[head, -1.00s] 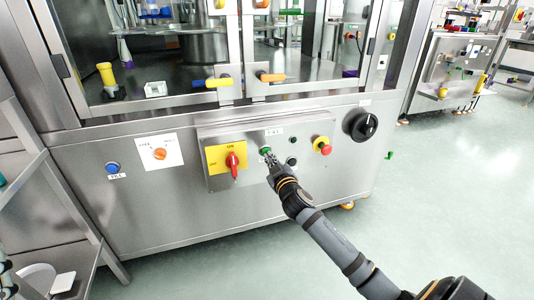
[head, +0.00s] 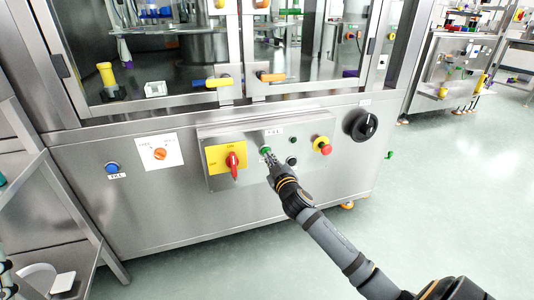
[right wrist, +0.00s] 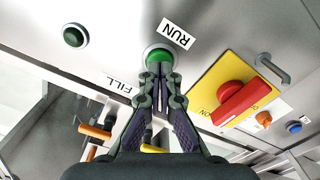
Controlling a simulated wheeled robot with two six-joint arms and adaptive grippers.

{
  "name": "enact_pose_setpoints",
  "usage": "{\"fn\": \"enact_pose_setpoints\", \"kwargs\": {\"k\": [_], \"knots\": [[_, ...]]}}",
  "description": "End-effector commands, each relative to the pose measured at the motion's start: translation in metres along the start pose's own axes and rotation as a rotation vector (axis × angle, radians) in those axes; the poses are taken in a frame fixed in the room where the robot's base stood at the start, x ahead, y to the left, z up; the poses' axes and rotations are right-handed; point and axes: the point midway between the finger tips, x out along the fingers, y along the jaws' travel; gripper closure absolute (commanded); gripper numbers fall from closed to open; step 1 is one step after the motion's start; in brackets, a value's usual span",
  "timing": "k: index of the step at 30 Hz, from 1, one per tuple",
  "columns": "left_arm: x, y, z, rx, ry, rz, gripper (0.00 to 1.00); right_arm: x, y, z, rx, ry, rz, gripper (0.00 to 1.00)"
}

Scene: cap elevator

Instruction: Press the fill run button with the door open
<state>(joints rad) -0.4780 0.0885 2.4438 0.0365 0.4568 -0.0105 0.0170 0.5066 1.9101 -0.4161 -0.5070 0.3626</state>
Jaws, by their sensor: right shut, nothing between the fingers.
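The green run button (head: 265,150) sits on the raised steel control panel (head: 220,180) on the cabinet front. In the right wrist view the green button (right wrist: 157,54) is beside a RUN label (right wrist: 176,34), with a FILL label (right wrist: 123,86) nearby. My right gripper (right wrist: 159,70) is shut and empty; its fingertips overlap the button's lower edge. I cannot tell whether it is pressed in. The cabinet's two glass doors have a yellow handle (head: 218,82) and an orange handle (head: 271,77); how far either door is open is unclear.
The panel also has a red rotary switch on a yellow plate (head: 213,158), a dark button (head: 291,161) and a red emergency stop (head: 323,146). A black knob (head: 362,125) is to the right, and a blue button (head: 112,168) to the left. The floor on the right is clear.

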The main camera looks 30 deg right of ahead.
Motion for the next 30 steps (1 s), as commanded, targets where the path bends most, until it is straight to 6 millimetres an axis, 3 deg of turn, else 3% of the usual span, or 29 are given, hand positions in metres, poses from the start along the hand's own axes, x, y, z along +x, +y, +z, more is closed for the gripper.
{"fn": "enact_pose_setpoints", "kwargs": {"k": [30], "knots": [[0.004, 0.000, -0.003, 0.000, 0.000, 0.000, 0.60, 0.010, 0.000, 0.000, 0.000, -0.001, 0.000, 1.00]]}}
